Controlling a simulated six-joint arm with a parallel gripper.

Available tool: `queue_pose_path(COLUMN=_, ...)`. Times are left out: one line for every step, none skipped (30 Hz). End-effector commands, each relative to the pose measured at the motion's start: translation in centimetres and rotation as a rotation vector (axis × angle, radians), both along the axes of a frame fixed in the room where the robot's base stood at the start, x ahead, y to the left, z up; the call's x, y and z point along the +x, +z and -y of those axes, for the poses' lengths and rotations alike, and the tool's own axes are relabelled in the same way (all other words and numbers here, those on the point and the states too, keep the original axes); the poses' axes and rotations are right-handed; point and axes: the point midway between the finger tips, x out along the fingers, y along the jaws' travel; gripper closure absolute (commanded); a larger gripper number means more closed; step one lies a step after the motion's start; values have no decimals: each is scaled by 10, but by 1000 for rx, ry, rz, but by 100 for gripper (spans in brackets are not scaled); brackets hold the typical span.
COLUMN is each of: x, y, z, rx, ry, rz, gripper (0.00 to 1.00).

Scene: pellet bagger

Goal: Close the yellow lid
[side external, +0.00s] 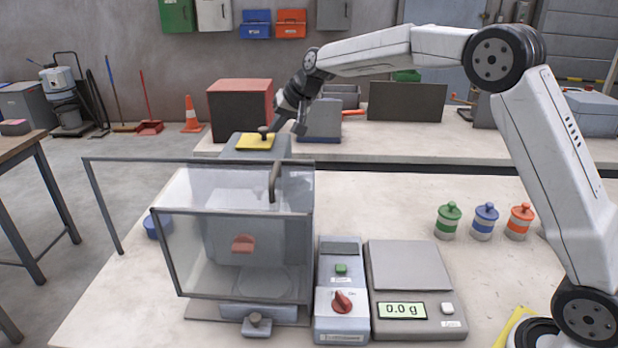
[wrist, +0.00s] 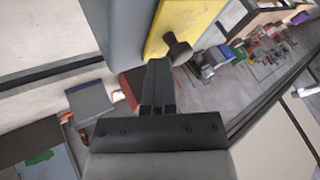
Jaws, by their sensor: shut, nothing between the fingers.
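The yellow lid (side external: 255,141) lies flat on top of the grey hopper of the bagger, with a dark knob (side external: 263,132) standing on it. In the wrist view the lid (wrist: 190,22) shows at the top, with its knob (wrist: 178,50) close beyond my fingertips. My gripper (side external: 277,123) is beside the lid, to the right of the knob in the side view. Its fingers (wrist: 158,62) are together and hold nothing. Whether a fingertip touches the lid or knob I cannot tell.
A clear-panelled guard door (side external: 235,255) with a dark handle (side external: 274,182) stands in front of the hopper. A control box (side external: 342,300) and a scale (side external: 408,265) stand to its right. Green, blue and orange jars (side external: 485,222) stand farther right. A red box (side external: 240,108) is behind.

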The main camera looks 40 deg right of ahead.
Motion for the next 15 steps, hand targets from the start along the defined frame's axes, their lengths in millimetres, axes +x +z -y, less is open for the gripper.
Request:
queue_pose_path(x=2, y=0, z=-5, rx=5, ry=3, rz=7, gripper=100)
queue_pose_path(x=2, y=0, z=-5, rx=4, ry=2, rz=8, gripper=100)
queue_pose_path(x=2, y=0, z=-4, rx=5, ry=3, rz=9, gripper=100)
queue_pose_path(x=2, y=0, z=-4, rx=5, ry=3, rz=9, gripper=100)
queue_pose_path(x=1, y=1, z=-3, rx=6, ry=2, rz=8, gripper=100)
queue_pose_path(x=1, y=1, z=-2, rx=6, ry=2, rz=8, gripper=100)
queue_pose_path(x=0, y=1, z=-1, rx=6, ry=2, rz=8, gripper=100)
queue_pose_path(x=-1, y=1, z=1, rx=5, ry=1, rz=8, gripper=100)
queue_pose_path(x=-2, y=1, z=3, rx=4, ry=2, rz=8, gripper=100)
queue_pose_path(x=-3, y=1, z=6, rx=4, ry=1, rz=7, gripper=100)
queue_pose_path(x=-5, y=1, z=8, rx=3, ry=0, rz=7, gripper=100)
queue_pose_path(x=-7, y=1, z=12, rx=3, ry=0, rz=6, gripper=100)
queue_pose_path(x=-9, y=1, z=15, rx=3, ry=0, rz=6, gripper=100)
queue_pose_path(x=-11, y=1, z=19, rx=3, ry=-2, rz=6, gripper=100)
queue_pose_path(x=-14, y=1, z=24, rx=3, ry=-3, rz=4, gripper=100)
